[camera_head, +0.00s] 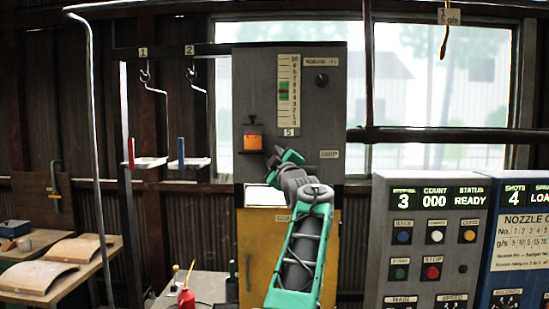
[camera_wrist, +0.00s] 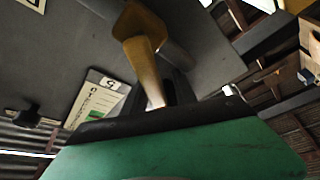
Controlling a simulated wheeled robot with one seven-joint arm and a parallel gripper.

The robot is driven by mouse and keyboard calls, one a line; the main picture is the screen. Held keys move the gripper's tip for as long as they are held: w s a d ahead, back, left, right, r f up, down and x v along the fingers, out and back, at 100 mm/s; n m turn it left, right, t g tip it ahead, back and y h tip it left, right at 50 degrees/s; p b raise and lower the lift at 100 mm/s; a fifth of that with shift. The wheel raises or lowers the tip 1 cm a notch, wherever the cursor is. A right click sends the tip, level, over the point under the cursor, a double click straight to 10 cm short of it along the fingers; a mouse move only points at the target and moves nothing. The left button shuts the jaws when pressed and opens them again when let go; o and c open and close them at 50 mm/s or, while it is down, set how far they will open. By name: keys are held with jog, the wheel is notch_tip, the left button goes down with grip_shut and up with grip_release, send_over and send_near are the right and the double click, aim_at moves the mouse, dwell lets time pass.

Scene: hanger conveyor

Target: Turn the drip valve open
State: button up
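My gripper (camera_head: 279,155) is raised against the lower part of the grey panel (camera_head: 253,80), left of a small label (camera_head: 328,154) that seems to read DRIP. It hides whatever is behind it there. In the wrist view a brass-yellow lever (camera_wrist: 140,40), probably the drip valve's handle, reaches down to my dark fingers (camera_wrist: 168,92). Its lower end lies at or between them. A grey cylindrical part (camera_wrist: 177,58) is beside the lever. I cannot tell whether the fingers grip the lever or only stand around it.
The panel carries a number scale (camera_head: 289,92), a black knob (camera_head: 321,79) and an orange container (camera_head: 252,139). A control console (camera_head: 433,240) stands at right. A bench with a red bottle (camera_head: 186,297) is low at left.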

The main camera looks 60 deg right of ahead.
jog(key=shift+o, duration=0.2)
jog(key=b+v, duration=0.4)
jog(key=v, duration=0.4)
jog(key=shift+d, duration=0.1)
jog(key=shift+c, duration=0.5)
